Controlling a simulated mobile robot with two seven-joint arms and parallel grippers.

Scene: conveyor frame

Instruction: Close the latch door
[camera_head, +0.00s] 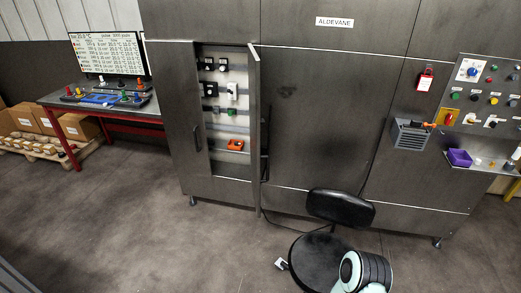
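The cabinet (178,110) is grey metal and has an open bay in its front. A narrow door (255,110) at the right side of the bay stands open, seen almost edge-on. A dark handle (265,140) shows just right of it. The left panel (180,80) lies flush with the front and has a dark vertical handle (197,138). Inside the bay are switches, a green button and an orange part (235,145). Part of my own arm shows at the bottom right of centre, away from the door. Neither gripper can be made out.
A black chair (341,208) stands in front of the cabinet, right of the open door. A control panel (484,90) and a shelf with a purple bin (459,158) are at right. A desk (125,108) with a monitor is at left.

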